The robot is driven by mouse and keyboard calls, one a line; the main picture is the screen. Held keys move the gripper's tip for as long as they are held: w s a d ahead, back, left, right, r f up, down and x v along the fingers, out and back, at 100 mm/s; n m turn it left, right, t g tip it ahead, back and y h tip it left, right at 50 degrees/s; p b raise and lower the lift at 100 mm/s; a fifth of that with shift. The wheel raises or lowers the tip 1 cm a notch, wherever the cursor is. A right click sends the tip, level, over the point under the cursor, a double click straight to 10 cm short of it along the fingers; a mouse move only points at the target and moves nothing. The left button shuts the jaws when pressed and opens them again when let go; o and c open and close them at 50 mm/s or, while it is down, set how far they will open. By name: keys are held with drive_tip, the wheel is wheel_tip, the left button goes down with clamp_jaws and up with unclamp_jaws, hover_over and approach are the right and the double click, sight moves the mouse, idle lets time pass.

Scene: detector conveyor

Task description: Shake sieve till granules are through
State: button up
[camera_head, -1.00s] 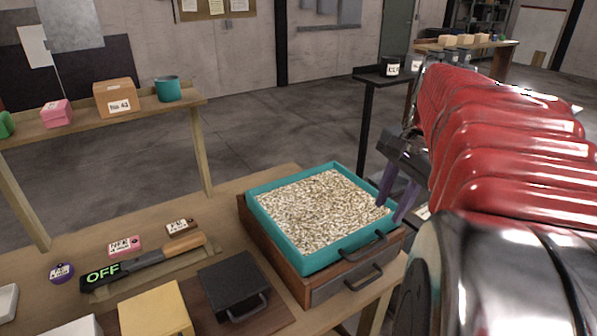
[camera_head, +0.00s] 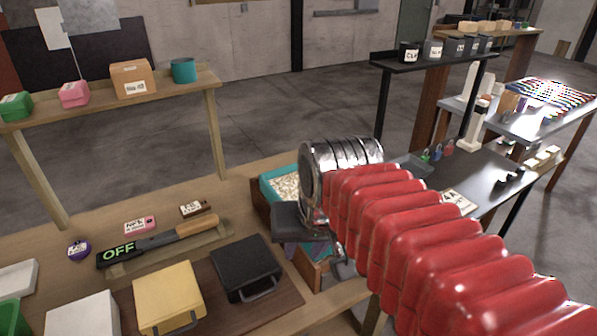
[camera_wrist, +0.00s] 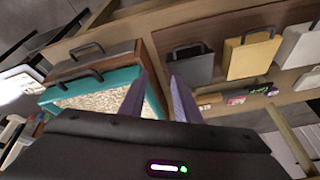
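The sieve is a teal tray full of pale granules (camera_head: 283,189), largely hidden behind my arm in the head view. It sits on a brown wooden drawer box (camera_head: 259,204). In the wrist view the sieve's teal rim (camera_wrist: 100,80), with its dark handle, shows at the left, above the drawer box (camera_wrist: 105,62). My gripper (camera_wrist: 160,77) has two purple fingers standing apart. The left finger overlaps the sieve's near side; the right one is over the table. Whether they touch the sieve I cannot tell. In the head view the fingers are mostly hidden below the wrist.
Left of the drawer box are a black handled box (camera_head: 246,262) and a yellow one (camera_head: 168,297). A detector wand reading OFF (camera_head: 118,250) lies behind them. A raised shelf (camera_head: 110,101) stands at the back left. A dark table (camera_head: 475,172) with small items is at right.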

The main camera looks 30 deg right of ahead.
drive_tip(key=s+a+f+n+t, duration=0.1)
drive_tip(key=s+a+f+n, duration=0.1)
drive_tip(key=a+n, duration=0.2)
drive_tip(key=shift+s+a+f+y, duration=0.15)
drive_tip(key=shift+a+f+y, duration=0.2)
drive_tip(key=shift+a, duration=0.45)
